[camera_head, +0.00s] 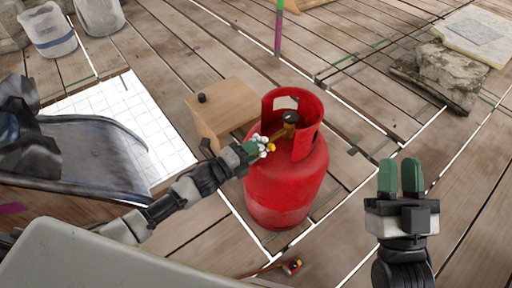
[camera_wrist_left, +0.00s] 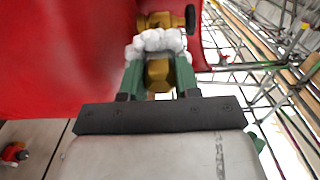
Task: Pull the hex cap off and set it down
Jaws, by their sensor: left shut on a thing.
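A red gas cylinder (camera_head: 287,185) stands upright on the plank floor. Its brass valve (camera_head: 287,130) with a black knob sits inside the collar; the valve also shows in the left wrist view (camera_wrist_left: 162,20). My left gripper (camera_head: 250,150) is at the collar's left side. In the left wrist view its green fingers (camera_wrist_left: 158,80) are shut on the brass hex cap (camera_wrist_left: 158,72). White lumpy material (camera_wrist_left: 158,42) lies between cap and valve. Whether the cap is still joined to the valve is hidden. My right gripper (camera_head: 400,178) is empty, with a narrow gap between its fingers.
A wooden box (camera_head: 228,108) with a black knob stands behind the cylinder. A white gridded sheet (camera_head: 150,118) lies to the left. A bucket (camera_head: 48,30) is at the far left and a rough stone (camera_head: 440,75) at the right. Floor between cylinder and right gripper is clear.

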